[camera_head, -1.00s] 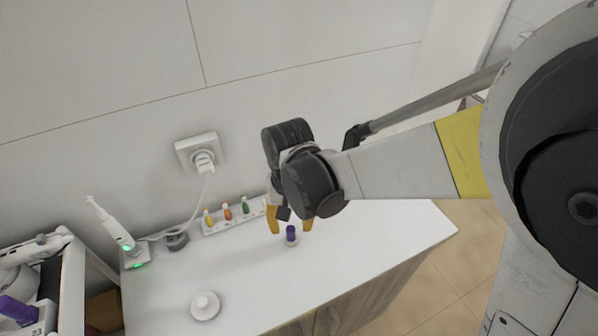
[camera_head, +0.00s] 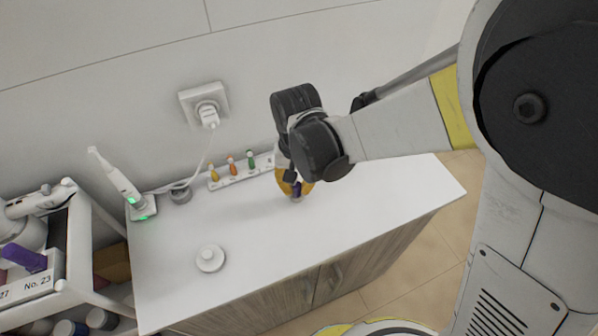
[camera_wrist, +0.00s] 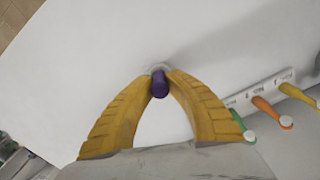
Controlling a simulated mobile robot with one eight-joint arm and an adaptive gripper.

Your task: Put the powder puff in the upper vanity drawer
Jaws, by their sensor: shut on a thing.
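A small purple-handled piece with a pale round base, apparently the powder puff (camera_head: 298,190), is at the white vanity top, toward its back right. My gripper (camera_head: 297,186) points down and is shut on its purple handle. In the wrist view, the yellow fingertips of my gripper (camera_wrist: 160,82) meet at the sides of the purple handle (camera_wrist: 160,86), with the pale base partly showing beyond it. I cannot tell whether the base touches the top. The vanity (camera_head: 255,215) has a wood-grain front with a handle (camera_head: 337,278); no open drawer shows.
A white knobbed disc (camera_head: 209,258) lies at the front left of the top. A white rack with several coloured small items (camera_head: 232,172) stands along the wall. A charging toothbrush (camera_head: 125,184) and cable are left of it. A loaded cart (camera_head: 60,283) stands left.

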